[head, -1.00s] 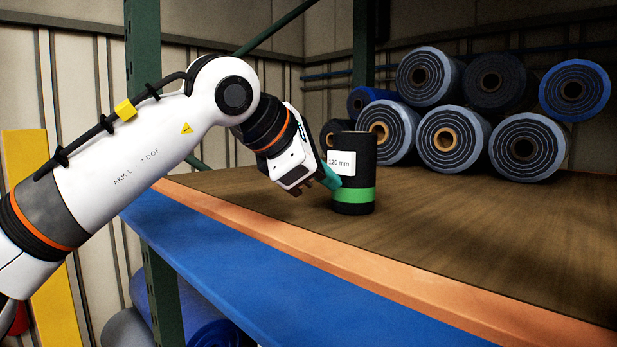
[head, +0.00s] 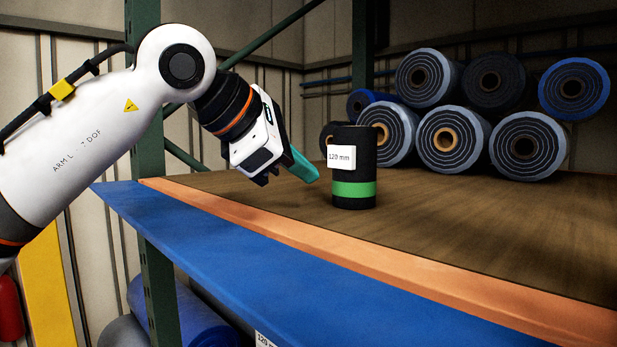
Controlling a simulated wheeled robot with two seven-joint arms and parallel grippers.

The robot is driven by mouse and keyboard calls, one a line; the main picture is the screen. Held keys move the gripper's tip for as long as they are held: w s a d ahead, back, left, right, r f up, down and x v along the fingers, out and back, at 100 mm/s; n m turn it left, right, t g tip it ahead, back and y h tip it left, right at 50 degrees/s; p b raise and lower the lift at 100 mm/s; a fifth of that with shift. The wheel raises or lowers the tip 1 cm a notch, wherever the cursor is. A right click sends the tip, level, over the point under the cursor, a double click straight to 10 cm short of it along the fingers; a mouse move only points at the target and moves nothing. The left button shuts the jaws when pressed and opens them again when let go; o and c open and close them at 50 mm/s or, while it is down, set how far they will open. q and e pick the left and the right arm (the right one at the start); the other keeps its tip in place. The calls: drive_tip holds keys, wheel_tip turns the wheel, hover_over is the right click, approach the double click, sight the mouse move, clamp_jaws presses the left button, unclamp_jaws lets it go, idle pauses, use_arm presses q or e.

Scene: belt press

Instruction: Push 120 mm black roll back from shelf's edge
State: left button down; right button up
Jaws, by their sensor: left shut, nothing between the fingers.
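The black roll (head: 354,170) stands upright on the brown shelf top (head: 470,220), set back from the shelf's orange front edge (head: 330,247). It has a white "120 mm" label facing me and a green band near its base. My left gripper (head: 314,178) is to the left of the roll, with its teal fingers shut and empty, pointing toward the roll. A small gap shows between the fingertips and the roll. My right gripper is not in view.
Several large blue, grey and black rolls (head: 437,135) are stacked at the back of the shelf. A green upright post (head: 144,100) stands behind my left arm. More blue rolls (head: 180,315) lie below the shelf. The shelf right of the black roll is clear.

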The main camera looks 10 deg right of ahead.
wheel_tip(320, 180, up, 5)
drive_tip(key=p, duration=0.4)
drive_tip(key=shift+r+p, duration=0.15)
drive_tip(key=shift+p, duration=0.2)
